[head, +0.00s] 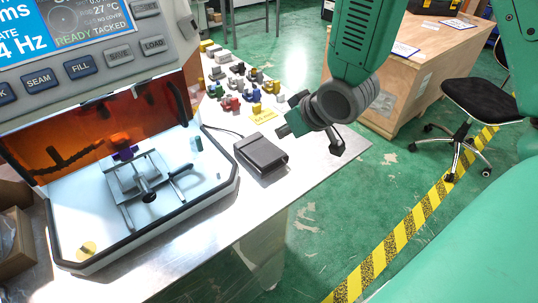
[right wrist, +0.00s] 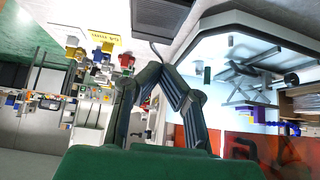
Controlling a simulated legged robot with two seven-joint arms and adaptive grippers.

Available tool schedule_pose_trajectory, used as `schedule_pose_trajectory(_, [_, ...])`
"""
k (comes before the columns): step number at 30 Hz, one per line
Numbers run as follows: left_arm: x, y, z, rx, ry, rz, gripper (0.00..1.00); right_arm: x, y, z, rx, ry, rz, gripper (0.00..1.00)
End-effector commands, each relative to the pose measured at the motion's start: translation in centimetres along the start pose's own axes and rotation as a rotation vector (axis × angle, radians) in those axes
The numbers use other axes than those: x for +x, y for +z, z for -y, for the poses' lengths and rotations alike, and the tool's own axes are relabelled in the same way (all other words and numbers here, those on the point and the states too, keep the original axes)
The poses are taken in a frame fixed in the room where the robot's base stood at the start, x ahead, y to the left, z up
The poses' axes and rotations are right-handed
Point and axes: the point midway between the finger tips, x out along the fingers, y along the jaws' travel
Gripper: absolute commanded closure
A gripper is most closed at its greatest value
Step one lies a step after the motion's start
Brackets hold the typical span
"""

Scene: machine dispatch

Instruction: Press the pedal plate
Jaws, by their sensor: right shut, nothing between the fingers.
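The dark grey pedal (head: 262,153) lies on the metal table to the right of the machine, with a cable at its back. Its plate faces up. The pedal also shows upside down at the top of the right wrist view (right wrist: 162,14). My right gripper (head: 288,129) hangs just above and right of the pedal in the head view, apart from it as far as I can tell. In the right wrist view its fingers (right wrist: 154,72) are shut and empty, with the pedal beyond their tips. My left gripper is in neither view.
The machine (head: 140,200) with its lit white bed and orange cover stands left of the pedal. A wooden crate (head: 410,80) and black stool (head: 485,105) stand right, on the floor.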

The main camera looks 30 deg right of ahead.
Motion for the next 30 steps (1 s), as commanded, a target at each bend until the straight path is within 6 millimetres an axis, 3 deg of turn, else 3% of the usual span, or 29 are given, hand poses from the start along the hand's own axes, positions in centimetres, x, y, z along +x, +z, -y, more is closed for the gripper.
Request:
schedule_pose_trajectory(3, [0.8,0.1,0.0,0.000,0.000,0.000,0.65,-0.4,-0.1,-0.4,0.000,0.017,0.007,1.00])
schedule_pose_trajectory(17, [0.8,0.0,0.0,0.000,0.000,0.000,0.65,-0.4,-0.3,-0.5,0.008,0.022,0.011,1.00])
schedule_pose_trajectory(23, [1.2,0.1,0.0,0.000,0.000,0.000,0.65,2.1,-0.1,-0.5,0.005,0.022,0.014,1.00])
schedule_pose_trajectory(30, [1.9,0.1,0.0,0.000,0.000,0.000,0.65,7.4,-0.1,-0.6,0.006,0.022,0.013,1.00])
